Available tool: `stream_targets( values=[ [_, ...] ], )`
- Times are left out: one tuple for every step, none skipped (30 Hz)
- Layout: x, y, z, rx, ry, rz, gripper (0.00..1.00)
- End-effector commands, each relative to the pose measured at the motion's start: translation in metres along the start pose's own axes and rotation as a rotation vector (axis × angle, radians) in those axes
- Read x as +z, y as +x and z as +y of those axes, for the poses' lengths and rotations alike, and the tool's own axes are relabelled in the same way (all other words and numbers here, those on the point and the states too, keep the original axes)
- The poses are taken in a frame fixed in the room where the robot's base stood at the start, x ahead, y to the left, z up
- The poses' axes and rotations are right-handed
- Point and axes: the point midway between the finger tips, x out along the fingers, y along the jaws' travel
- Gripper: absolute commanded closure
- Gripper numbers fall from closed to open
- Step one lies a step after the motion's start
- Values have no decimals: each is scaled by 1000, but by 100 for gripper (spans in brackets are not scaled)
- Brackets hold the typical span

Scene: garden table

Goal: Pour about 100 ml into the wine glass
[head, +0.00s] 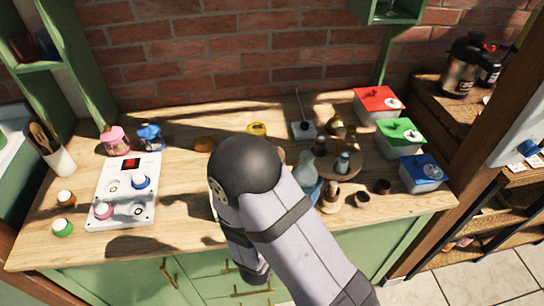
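I cannot pick out a wine glass in the head view. A pale blue-grey glass vessel (306,167) stands just right of my arm, which partly covers it. I cannot tell whether it holds liquid. My arm covers the front middle of the table, and my gripper does not show, so its hold is hidden.
A round wooden stand (345,170) with small vessels is right of the glass vessel; small dark cups (382,187) stand nearby. Boxes with red (378,99), green (399,132) and blue (423,169) lids line the right. A white panel (120,208) with knobs lies left.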

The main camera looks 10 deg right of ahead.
Motion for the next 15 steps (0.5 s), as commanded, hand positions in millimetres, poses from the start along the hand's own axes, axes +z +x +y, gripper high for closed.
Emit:
stream_targets(
  values=[
    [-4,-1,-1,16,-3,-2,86],
    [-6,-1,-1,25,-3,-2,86],
    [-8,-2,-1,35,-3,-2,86],
    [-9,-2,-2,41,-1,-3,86],
    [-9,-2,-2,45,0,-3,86],
    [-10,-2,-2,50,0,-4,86],
    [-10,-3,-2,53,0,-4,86],
    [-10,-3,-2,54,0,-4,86],
    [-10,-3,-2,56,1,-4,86],
    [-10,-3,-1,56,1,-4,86],
    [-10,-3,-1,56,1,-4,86],
    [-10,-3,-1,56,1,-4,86],
    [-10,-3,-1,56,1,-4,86],
    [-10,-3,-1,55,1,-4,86],
    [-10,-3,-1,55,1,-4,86]
  ],
)
